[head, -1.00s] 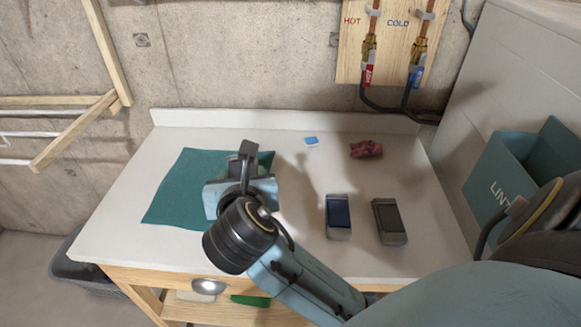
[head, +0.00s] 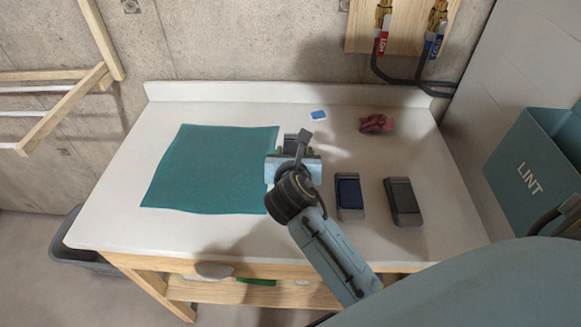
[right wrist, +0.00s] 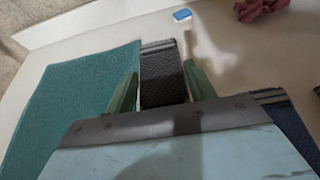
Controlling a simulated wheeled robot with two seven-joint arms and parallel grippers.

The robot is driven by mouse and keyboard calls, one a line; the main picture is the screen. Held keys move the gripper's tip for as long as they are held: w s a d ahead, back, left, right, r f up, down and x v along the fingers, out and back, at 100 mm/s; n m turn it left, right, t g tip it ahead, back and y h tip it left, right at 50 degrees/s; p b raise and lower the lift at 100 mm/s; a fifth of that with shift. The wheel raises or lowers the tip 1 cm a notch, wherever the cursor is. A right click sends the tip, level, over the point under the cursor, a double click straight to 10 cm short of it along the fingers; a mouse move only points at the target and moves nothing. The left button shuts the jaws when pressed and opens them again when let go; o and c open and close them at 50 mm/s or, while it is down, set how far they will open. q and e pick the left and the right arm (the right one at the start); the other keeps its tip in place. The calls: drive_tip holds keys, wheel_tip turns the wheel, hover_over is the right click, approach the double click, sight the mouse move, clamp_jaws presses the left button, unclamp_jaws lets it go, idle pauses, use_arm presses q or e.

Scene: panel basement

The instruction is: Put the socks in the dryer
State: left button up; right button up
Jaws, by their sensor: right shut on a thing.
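My right gripper (head: 293,158) is over the white table, at the right edge of a teal cloth. It is shut on a dark grey ribbed sock (right wrist: 162,78) with a striped cuff, which shows between its green fingers in the right wrist view. A navy folded sock (head: 349,193) and a charcoal folded sock (head: 403,201) lie side by side on the table, right of the gripper. The navy sock also shows at the right of the right wrist view (right wrist: 287,122). My left gripper is not in view. I cannot make out a dryer opening.
The teal cloth (head: 205,170) lies flat on the table (head: 110,205). A small blue-and-white item (head: 318,115) and a crumpled dark red cloth (head: 376,123) lie toward the back. A teal LINT bin (head: 530,170) is at the right. A grey basket (head: 85,255) is below left.

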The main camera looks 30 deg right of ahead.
drive_tip(key=shift+f+b, duration=0.65)
drive_tip(key=shift+f, duration=1.25)
drive_tip(key=shift+f, duration=0.1)
drive_tip(key=o, duration=1)
